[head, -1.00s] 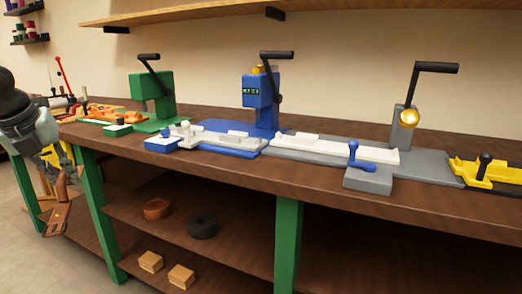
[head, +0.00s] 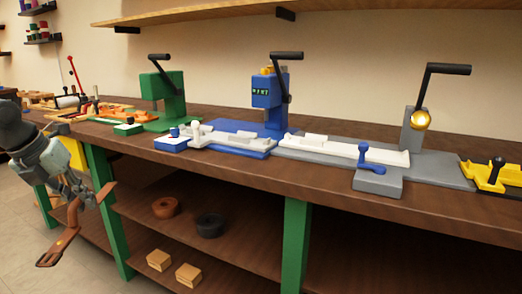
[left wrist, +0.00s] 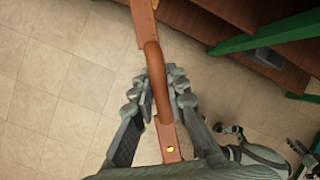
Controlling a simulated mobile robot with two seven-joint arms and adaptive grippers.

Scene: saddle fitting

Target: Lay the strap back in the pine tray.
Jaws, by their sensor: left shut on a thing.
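My left gripper (head: 82,190) is shut on the brown leather strap (head: 56,247), off the front of the bench at the left. In the left wrist view the gripper (left wrist: 159,92) closes around a narrow, rounded middle part of the strap (left wrist: 147,25). The strap runs up past the fingers and down to a flat end with a brass-coloured stud. It hangs clear of the bench, above the tiled floor. I cannot make out the pine tray for certain; pale wooden things (head: 38,99) at the far left are too small to tell.
The brown bench (head: 330,190) carries a green press (head: 170,95), a blue press (head: 270,100), a grey fixture (head: 378,180) and a yellow fixture (head: 490,174). Green legs (head: 293,240) and a lower shelf with rolls and wooden blocks stand below. Floor at the left is open.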

